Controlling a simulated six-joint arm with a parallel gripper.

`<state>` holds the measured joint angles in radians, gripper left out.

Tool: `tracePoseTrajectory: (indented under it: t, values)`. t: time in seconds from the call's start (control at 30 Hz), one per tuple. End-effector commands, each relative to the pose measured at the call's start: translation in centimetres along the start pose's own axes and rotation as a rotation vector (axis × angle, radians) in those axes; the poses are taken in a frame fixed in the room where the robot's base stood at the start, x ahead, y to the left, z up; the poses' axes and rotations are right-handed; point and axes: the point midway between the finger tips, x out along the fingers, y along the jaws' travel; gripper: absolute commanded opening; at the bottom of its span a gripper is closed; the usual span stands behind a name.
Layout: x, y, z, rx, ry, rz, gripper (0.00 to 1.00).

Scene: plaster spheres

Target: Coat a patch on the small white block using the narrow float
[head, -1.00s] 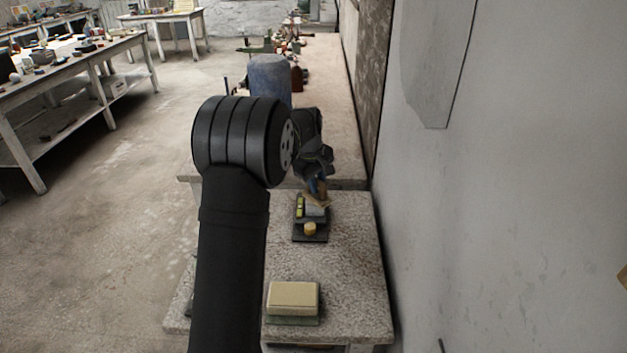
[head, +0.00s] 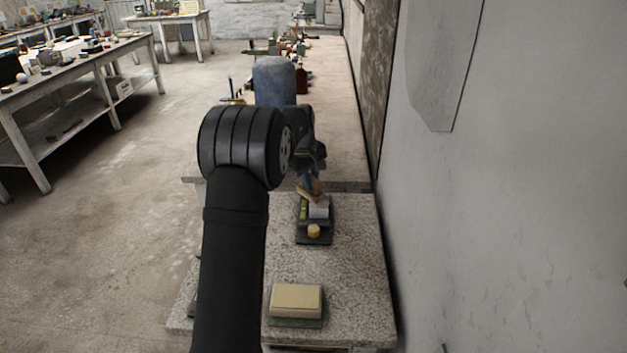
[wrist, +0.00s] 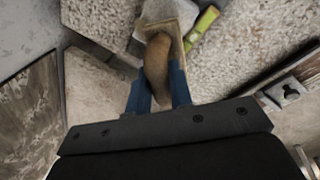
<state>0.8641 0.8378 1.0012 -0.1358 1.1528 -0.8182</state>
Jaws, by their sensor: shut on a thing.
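My gripper (wrist: 158,95) has blue fingers and is shut on the brown handle of the narrow float (wrist: 176,38). The float (head: 307,191) also shows in the head view, tilted, just behind the small white block (head: 319,212). The block sits on a dark tray (head: 314,240) on the near speckled bench. In the wrist view a pale surface, likely the block (wrist: 158,10), lies beyond the float and is partly covered by it. I cannot tell whether float and block touch.
A green-yellow bar (head: 304,210) lies beside the block, and a round yellow thing (head: 313,231) is at the tray's near end. A cream slab (head: 296,298) rests nearer on the bench. A bare wall (head: 520,200) stands to the right. A blue drum-like thing (head: 274,80) stands behind.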

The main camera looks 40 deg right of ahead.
Motion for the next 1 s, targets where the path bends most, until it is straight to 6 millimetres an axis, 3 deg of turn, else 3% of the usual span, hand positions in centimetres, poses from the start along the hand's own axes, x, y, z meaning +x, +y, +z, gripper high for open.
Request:
tracePoseTrajectory:
  t: [0.73,1.0]
  values:
    - [-0.1,0.1,4.2,0.001,-0.001,0.001,0.01]
    - [0.0,0.0,4.4,0.0,-0.001,0.001,0.01]
